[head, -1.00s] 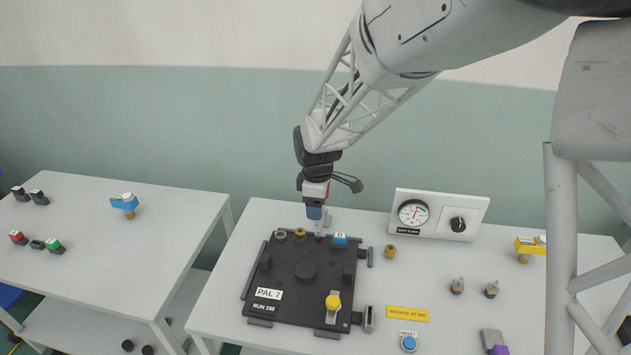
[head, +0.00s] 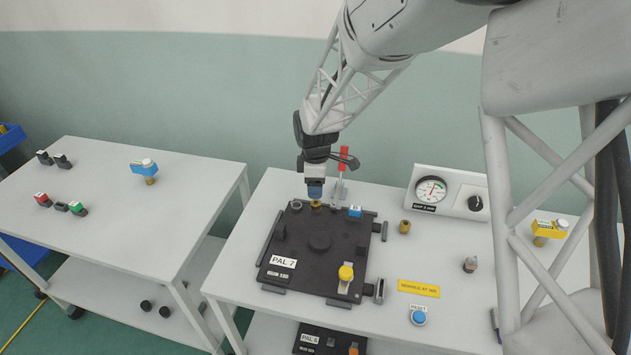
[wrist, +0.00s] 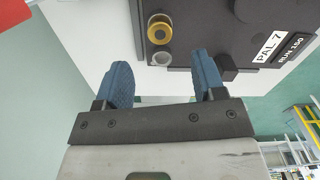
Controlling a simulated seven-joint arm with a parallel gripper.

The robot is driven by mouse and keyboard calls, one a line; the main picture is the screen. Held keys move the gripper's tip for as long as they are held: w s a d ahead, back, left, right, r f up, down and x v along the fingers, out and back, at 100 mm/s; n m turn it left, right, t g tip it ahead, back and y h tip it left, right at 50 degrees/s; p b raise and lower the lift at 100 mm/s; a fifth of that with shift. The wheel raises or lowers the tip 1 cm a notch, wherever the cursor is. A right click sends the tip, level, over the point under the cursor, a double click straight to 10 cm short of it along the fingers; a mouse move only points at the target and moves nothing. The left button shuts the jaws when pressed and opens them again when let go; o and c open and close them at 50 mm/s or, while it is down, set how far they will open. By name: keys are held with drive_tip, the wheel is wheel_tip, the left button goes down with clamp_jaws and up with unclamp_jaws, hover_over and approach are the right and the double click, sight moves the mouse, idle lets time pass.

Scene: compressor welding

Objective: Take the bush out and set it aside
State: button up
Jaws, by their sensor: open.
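The black pallet (head: 322,270) marked PAL 7 lies on the right table. A brass bush (head: 316,204) sits at its back edge, beside a grey ring (head: 297,205). A second brass bush (head: 405,227) stands on the table right of the pallet.
A red-handled lever (head: 342,165) stands behind the pallet, close to my gripper. A blue block (head: 355,211) and a yellow knob (head: 346,272) are on the pallet. A gauge box (head: 447,192) stands at the back right. The left table (head: 120,215) has free room.

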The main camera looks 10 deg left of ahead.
sight(316, 202)
drive_tip(key=shift+f, duration=3.55)
clamp_jaws()
drive_tip(key=shift+r, duration=0.4)
drive_tip(key=shift+r, duration=1.85)
